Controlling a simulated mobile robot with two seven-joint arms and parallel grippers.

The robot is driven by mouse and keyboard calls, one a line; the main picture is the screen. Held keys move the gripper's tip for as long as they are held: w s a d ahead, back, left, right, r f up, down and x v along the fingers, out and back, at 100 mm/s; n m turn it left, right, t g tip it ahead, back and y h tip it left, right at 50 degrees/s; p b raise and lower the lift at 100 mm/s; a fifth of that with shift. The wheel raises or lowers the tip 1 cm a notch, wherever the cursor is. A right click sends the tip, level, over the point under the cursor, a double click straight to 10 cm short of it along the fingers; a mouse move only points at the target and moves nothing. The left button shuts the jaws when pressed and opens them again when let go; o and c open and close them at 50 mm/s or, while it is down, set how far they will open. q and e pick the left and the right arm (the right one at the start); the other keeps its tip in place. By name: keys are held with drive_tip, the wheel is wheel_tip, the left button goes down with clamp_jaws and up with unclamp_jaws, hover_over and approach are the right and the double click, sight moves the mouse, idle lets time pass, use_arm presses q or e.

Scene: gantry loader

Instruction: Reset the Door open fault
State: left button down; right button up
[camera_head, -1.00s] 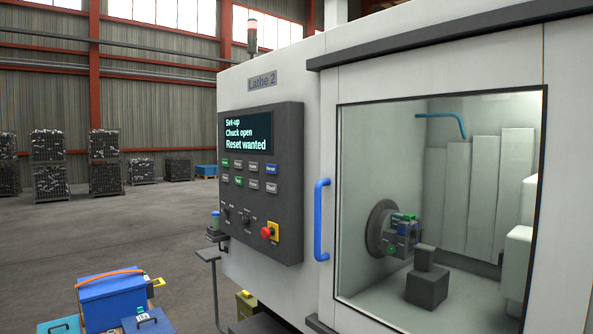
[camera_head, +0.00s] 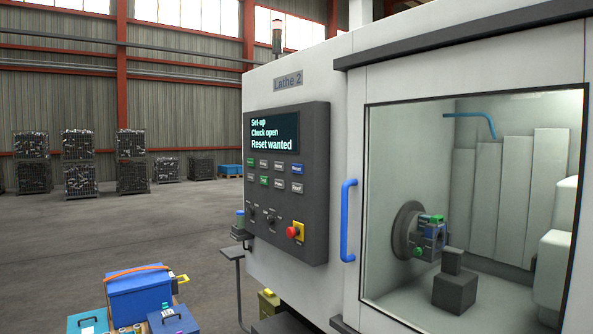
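The lathe marked "Lathe 2" (camera_head: 288,84) stands at the right. Its dark control panel (camera_head: 316,170) faces me. The screen (camera_head: 274,133) reads "Set-up", "Chuck open", "Reset wanted". Below it are two rows of small buttons; a blue one (camera_head: 297,169) sits at the right end of the upper row, its label too small to read surely. A red emergency stop (camera_head: 292,232) sits on a yellow plate. The lathe door (camera_head: 355,130), with its blue handle (camera_head: 348,220), appears closed. Through its window I see the chuck (camera_head: 428,235). Neither of my grippers is in view.
A blue box (camera_head: 140,298) with an orange strap and smaller blue boxes stand at the lower left. A small shelf (camera_head: 232,253) juts out left of the panel. Stacked wire crates (camera_head: 78,178) stand far back.

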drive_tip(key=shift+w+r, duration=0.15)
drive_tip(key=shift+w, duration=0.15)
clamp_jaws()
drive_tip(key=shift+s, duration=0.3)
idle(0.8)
